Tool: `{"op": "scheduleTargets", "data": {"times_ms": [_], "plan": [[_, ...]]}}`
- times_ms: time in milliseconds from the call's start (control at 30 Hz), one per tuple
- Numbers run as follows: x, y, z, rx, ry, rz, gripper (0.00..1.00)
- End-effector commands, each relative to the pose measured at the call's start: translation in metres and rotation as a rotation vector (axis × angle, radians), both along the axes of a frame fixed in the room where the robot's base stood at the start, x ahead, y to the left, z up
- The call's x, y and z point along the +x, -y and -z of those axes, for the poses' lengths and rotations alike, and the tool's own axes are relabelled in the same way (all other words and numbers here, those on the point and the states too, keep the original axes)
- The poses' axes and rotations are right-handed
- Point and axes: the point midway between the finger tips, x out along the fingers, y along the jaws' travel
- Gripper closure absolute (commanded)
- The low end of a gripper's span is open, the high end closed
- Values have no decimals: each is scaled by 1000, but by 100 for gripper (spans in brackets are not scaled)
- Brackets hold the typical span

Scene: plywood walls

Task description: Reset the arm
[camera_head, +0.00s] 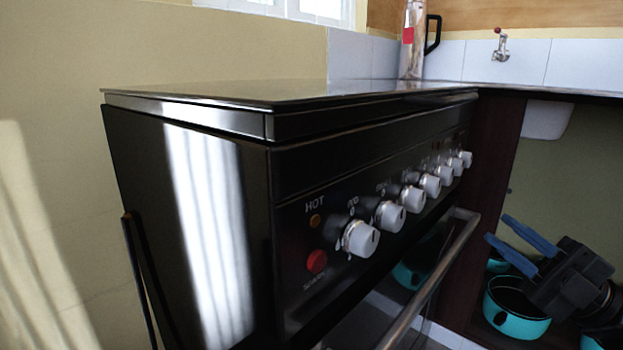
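My gripper (498,229) is at the lower right of the head view. Its two blue fingers point up and to the left. They are apart, with nothing visible between them, so it is open and empty. My dark wrist (570,280) shows behind the fingers, and the rest of my arm is mostly outside the picture. In the picture the gripper is right of the stove's oven handle and overlaps a teal pot.
A black stove (200,220) with several white knobs (361,238) fills the middle. Its metal handle (440,275) juts out at the front. A teal pot (512,322) sits low under the counter. A tap (501,46) is at the back right.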

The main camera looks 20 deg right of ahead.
Motion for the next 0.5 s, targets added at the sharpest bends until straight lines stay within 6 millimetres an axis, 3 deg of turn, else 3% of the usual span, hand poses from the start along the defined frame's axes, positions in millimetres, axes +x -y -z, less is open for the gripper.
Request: {"op": "scheduleTargets", "data": {"times_ms": [267, 400, 500], "plan": [[7, -40, 114, 238, -533, 73, 77], [-13, -59, 177, 377, -786, 171, 77], [-36, -72, 214, 467, -924, 255, 77]]}}
